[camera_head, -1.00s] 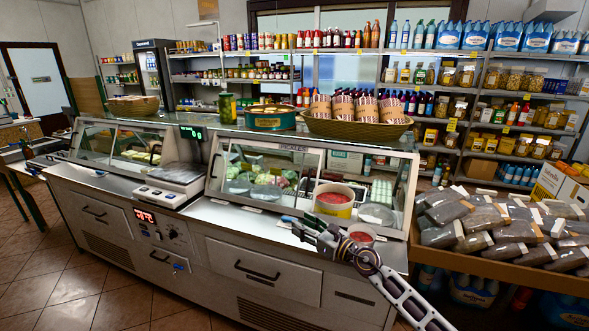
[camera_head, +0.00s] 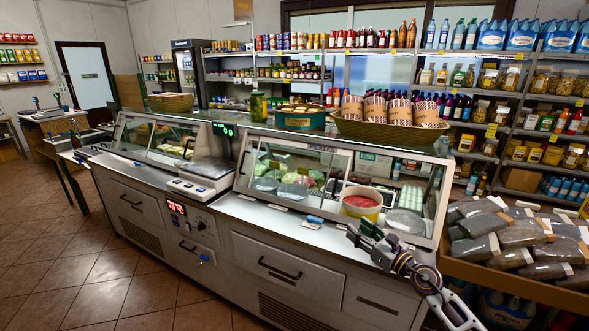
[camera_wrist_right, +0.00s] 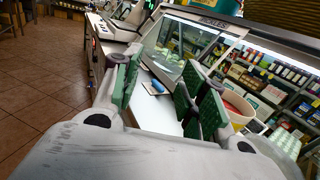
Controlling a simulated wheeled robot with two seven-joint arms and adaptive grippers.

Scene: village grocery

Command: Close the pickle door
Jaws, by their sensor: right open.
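The glass front of the counter under the pickles sign (camera_head: 283,166) has a framed glass panel (camera_head: 285,180) on its left part. To the right of the panel a tub with red contents (camera_head: 361,203) shows in the case; whether glass covers that part is hard to tell. In the right wrist view the panel (camera_wrist_right: 178,52) rises beyond my fingers. My right gripper (camera_head: 362,236) is open and empty, above the counter's front ledge at the right end, apart from the panel. Its green-padded fingers (camera_wrist_right: 160,95) are spread in the wrist view. My left gripper is out of view.
A small blue-ended object (camera_head: 315,219) lies on the ledge. A scale (camera_head: 205,180) stands left of the panel. A basket (camera_head: 390,133) and a green tin (camera_head: 300,118) sit on the case top. A crate of packs (camera_head: 500,266) is at right. Floor at left is clear.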

